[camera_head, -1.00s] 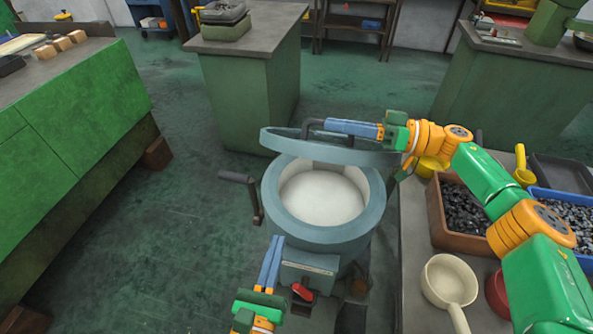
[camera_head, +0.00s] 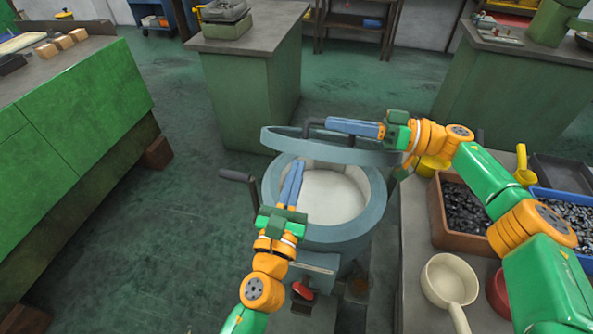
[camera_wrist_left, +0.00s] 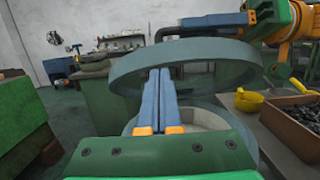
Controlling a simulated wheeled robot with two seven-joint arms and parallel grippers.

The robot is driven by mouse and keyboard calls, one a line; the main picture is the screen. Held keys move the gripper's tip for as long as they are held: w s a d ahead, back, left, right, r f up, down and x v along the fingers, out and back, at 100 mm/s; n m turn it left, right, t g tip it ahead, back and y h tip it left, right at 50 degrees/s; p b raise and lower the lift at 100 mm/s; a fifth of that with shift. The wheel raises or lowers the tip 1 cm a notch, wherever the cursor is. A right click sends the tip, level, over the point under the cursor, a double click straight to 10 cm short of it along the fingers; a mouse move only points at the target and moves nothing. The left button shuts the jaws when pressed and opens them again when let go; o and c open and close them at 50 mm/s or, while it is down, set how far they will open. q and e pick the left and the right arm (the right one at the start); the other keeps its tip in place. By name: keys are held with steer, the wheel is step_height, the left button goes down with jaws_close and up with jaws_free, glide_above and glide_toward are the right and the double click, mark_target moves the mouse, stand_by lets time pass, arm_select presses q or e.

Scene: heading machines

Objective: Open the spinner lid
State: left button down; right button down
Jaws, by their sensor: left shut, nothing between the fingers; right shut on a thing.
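The spinner (camera_head: 350,231) is a round blue-grey drum with a pale inner bowl. Its lid (camera_head: 335,151) is tilted up above the far side of the rim, so the bowl is uncovered. My right gripper (camera_head: 328,124) is shut on the dark handle (camera_head: 311,127) at the lid's top. My left gripper (camera_head: 296,168) is shut and empty, its blue fingers over the left part of the opening. In the left wrist view the lid (camera_wrist_left: 180,70) stands beyond the left fingertips (camera_wrist_left: 159,72); I cannot tell whether they touch it.
A crank handle (camera_head: 236,176) sticks out left of the drum. On the right, a table (camera_head: 418,215) carries a brown bin (camera_head: 440,220) of dark pieces, a cream pan (camera_head: 449,280) and yellow scoops. Open floor lies to the left.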

arm_select(q)
steer(key=shift+r, duration=0.1)
steer(key=shift+w+r, duration=0.4)
steer(key=shift+r, duration=0.3)
arm_select(e)
steer(key=shift+a, duration=0.1)
arm_select(q)
steer(key=shift+w+d+r, duration=0.15)
steer(key=shift+w+r, duration=0.1)
steer(key=shift+w, duration=0.05)
arm_select(e)
steer(key=shift+f, duration=0.1)
steer(key=c, duration=0.8)
jaws_free()
steer(key=shift+c, duration=0.2)
arm_select(q)
steer(key=shift+d, duration=0.1)
